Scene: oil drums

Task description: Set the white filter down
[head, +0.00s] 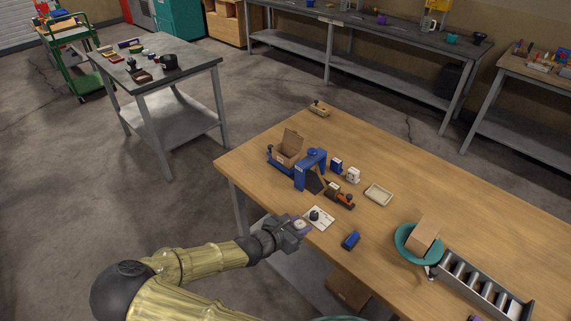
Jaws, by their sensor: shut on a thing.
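My gripper (296,227) is at the near left edge of the wooden table (466,218), shut on a small pale piece (301,225) that looks to be the white filter. The jaws partly hide it, and its fine shape is too small to tell. The gripper is just left of a white sheet or plate (324,223) with a dark round knob on it. I cannot tell whether the held piece touches the table.
A blue press-like stand (311,167), a cardboard box (289,147), a blue block (351,240), a cream tray (378,194) and a teal bowl (403,243) holding a brown box stand on the table. A slotted metal rack (478,285) is at right. Bare wood lies beyond the tray.

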